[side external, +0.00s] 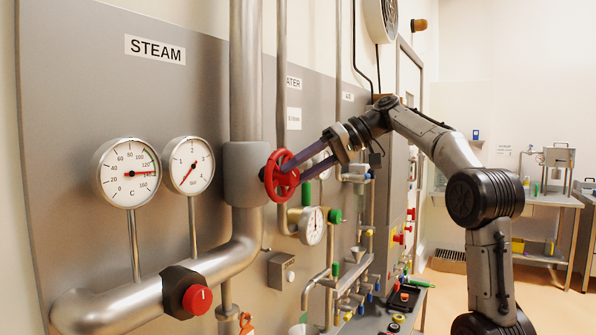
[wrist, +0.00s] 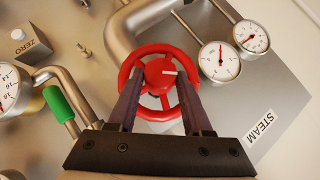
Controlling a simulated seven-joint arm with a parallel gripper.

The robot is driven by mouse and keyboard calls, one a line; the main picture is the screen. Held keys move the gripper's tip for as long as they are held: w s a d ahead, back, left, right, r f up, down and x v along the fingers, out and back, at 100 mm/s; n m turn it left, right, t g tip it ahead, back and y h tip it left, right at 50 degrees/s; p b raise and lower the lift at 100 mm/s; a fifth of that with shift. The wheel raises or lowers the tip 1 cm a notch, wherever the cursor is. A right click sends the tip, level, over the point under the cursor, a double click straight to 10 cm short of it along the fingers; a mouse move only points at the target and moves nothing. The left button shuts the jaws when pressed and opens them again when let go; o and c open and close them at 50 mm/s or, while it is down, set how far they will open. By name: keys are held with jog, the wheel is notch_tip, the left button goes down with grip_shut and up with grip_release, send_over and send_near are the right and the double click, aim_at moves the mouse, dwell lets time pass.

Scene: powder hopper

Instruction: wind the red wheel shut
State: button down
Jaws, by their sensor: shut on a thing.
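The red wheel (side external: 281,175) sits on a valve body (side external: 244,173) on the large steel steam pipe. In the wrist view the red wheel (wrist: 160,82) faces me, with a white mark on its hub. My gripper (side external: 286,170) reaches it from the right. In the wrist view my gripper's two fingers (wrist: 159,92) lie on opposite sides of the wheel and are shut on it. The finger ends partly cover the rim.
Two gauges (side external: 128,172) (side external: 189,165) stand left of the valve beneath the STEAM label (side external: 155,49). A red knob (side external: 197,299) is on the lower pipe. Smaller pipes and a pressure gauge (side external: 312,226) crowd the panel below and right of the wheel.

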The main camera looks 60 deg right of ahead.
dwell(0.5)
jog(key=c, duration=0.6)
grip_release()
jog(key=shift+s+d, duration=0.1)
jog(key=v, duration=0.7)
jog(key=shift+d, duration=0.2)
jog(key=shift+s, duration=0.1)
